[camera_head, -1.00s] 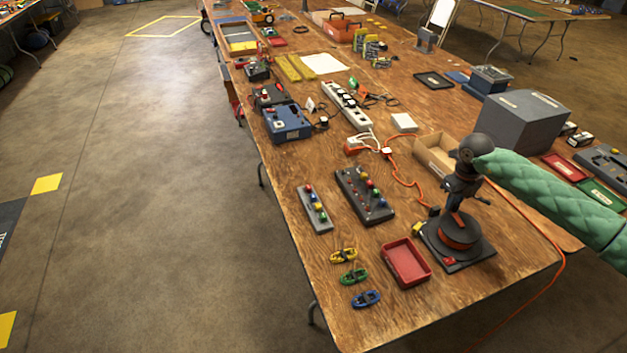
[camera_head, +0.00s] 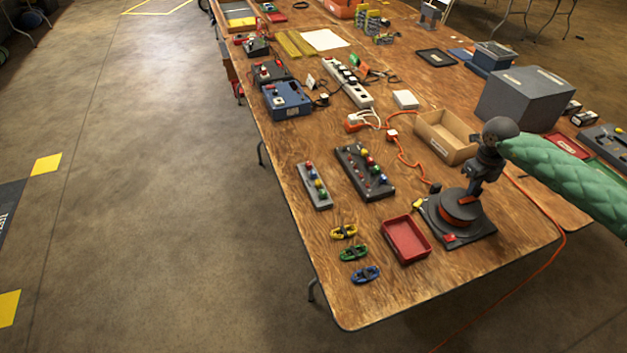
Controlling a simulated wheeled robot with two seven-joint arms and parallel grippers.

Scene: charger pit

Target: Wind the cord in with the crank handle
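The cord reel (camera_head: 485,232) sits on a dark base near the table's front right, with orange cord (camera_head: 460,208) wound on its drum. More orange cord (camera_head: 401,152) runs in loose bends from the reel toward the power strip. My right gripper (camera_head: 471,192) points down over the reel's top, at the crank. The crank handle is mostly hidden by the gripper, and its fingers are too small and dark to tell whether they are closed on it. My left gripper is not in view.
A red tray (camera_head: 406,240) stands just left of the reel. Another orange cord (camera_head: 540,278) hangs over the table's right edge.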

